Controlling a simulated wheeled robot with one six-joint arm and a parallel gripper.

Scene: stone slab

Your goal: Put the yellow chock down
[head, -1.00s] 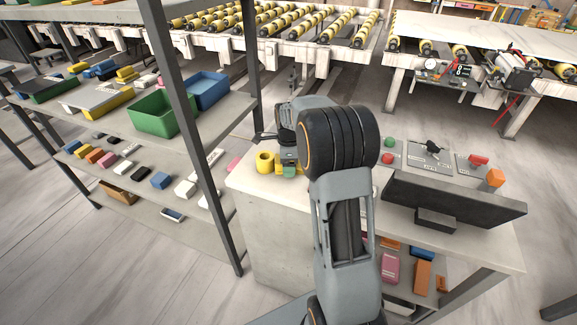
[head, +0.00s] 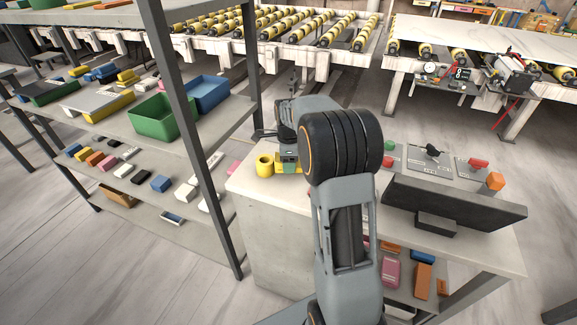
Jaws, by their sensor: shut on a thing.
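My gripper (head: 287,160) points down over the left end of the pale stone-topped counter (head: 243,183). It is shut on the yellow chock (head: 280,169), which shows only as a small yellow patch low at the jaws, close to the counter top. Whether the chock touches the top is too small to tell. A small green patch shows beside it at the jaws. My own arm hides much of the area to the right of the gripper.
A yellow hollow cylinder (head: 264,165) stands just left of the gripper. A dark monitor (head: 455,203) and a control panel (head: 432,160) take up the counter's right part. A shelf post (head: 190,130) rises to the left. A green bin (head: 160,118) and a blue bin (head: 208,92) stand on the shelf.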

